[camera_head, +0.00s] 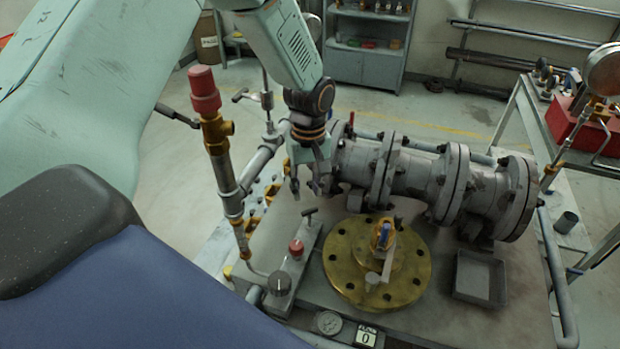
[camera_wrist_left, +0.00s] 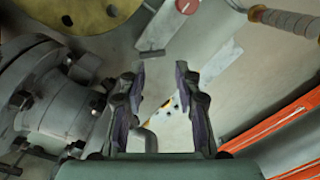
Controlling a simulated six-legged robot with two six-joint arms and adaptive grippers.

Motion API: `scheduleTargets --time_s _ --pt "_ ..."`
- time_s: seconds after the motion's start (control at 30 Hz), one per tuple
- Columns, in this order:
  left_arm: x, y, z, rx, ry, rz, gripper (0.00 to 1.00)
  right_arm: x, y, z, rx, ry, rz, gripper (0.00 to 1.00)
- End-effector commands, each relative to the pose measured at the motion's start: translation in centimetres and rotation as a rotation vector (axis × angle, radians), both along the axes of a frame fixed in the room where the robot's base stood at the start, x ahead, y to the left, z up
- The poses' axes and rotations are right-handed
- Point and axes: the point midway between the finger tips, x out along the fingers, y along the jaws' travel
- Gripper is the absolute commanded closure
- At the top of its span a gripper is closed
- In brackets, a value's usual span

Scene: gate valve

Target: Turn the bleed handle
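A small dark T-shaped handle (camera_head: 308,213) stands at the far end of a grey control block (camera_head: 290,262); it also shows in the left wrist view (camera_wrist_left: 150,53). I cannot tell for certain that it is the bleed handle, as other T-shaped handles (camera_head: 240,95) stand on the pipework at the left. The block carries a red knob (camera_head: 296,247) and a black knob (camera_head: 280,283). My left gripper (camera_head: 306,190) points down above and behind the T-shaped handle, apart from it. In the left wrist view its fingers (camera_wrist_left: 161,66) are open and empty. My right gripper is out of view.
A flanged grey pipe (camera_head: 410,172) lies close right of my left gripper. A brass flange disc (camera_head: 345,280) and a grey tray (camera_head: 479,279) are on the bench. A red-capped valve (camera_head: 204,90) rises at the left. A gauge (camera_head: 603,70) stands at the right.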

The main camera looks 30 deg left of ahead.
Motion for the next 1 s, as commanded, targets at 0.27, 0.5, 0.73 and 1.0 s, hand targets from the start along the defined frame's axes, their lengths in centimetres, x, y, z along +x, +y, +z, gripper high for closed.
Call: scheduleTargets --time_s 0.27,0.5,0.73,1.0 --pt "1.2 0.0 1.6 -0.001 -0.046 0.048 0.67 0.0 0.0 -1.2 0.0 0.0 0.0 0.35" --pt "1.3 0.0 1.7 -0.001 -0.047 0.046 0.67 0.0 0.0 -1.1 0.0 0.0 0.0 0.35" --pt "1.1 0.0 0.2 0.001 -0.04 0.08 0.49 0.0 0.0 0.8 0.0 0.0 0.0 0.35" --pt "1.1 0.0 -2.8 0.001 -0.043 0.11 0.36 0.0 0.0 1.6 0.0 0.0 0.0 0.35"
